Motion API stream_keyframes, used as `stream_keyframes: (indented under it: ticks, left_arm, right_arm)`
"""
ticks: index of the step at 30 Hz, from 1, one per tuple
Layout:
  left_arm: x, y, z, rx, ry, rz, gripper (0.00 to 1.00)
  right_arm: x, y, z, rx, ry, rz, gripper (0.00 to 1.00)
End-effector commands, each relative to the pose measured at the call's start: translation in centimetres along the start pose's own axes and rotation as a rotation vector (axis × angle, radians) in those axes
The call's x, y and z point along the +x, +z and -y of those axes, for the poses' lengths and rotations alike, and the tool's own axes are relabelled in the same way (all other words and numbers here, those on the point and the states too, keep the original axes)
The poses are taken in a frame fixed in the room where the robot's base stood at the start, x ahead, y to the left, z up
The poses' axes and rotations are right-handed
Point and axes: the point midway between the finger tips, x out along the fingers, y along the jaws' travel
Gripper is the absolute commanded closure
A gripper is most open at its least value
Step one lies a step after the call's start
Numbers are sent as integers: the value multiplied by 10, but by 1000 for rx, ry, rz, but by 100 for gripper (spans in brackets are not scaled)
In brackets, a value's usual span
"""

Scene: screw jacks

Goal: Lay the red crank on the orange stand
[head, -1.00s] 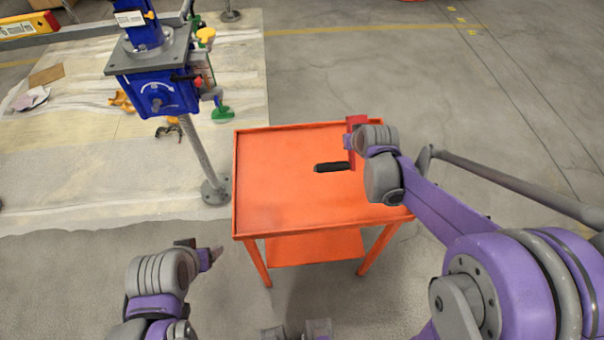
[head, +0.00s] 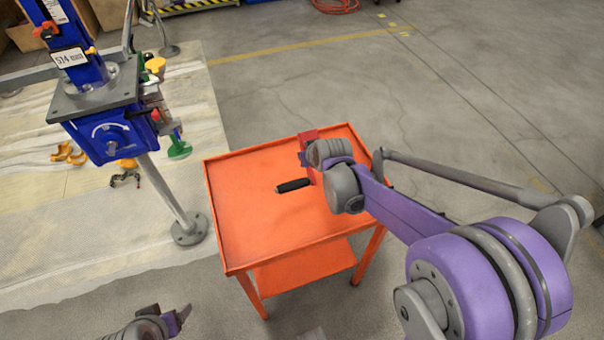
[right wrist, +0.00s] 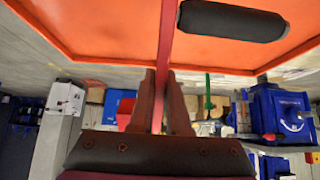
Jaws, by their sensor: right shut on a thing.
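The red crank (head: 307,136) with its black handle (head: 293,185) is over the right part of the orange stand's top (head: 262,220). My right gripper (right wrist: 160,98) is shut on the crank's flat red arm (right wrist: 166,50) in the right wrist view. The black handle (right wrist: 232,20) shows there against the orange top (right wrist: 90,25). I cannot tell whether the crank touches the top. In the head view my right wrist hides part of the crank. My left gripper (head: 167,314) is open and empty near the bottom edge, left of the stand.
A blue screw jack (head: 100,130) on a grey post stands on a pale floor mat (head: 185,95) left of the stand. Yellow and black parts (head: 125,175) lie on the mat. The stand has a raised rim and a lower shelf (head: 305,265). The floor to the right is clear.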

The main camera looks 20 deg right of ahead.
Motion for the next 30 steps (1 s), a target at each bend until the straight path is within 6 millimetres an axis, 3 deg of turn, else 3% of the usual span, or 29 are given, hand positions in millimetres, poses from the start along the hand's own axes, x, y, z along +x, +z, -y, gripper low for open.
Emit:
stream_keyframes:
  ticks: [14,27,28,30]
  left_arm:
    - [7,5,0,0,0,3,25]
    - [10,7,0,0,0,4,25]
    - [10,7,0,0,0,4,25]
    - [9,7,0,0,0,4,25]
  right_arm:
    - [40,35,0,0,0,-1,100]
    - [45,40,0,0,0,-1,100]
    - [45,41,0,0,0,0,83]
    - [45,40,0,0,0,0,71]
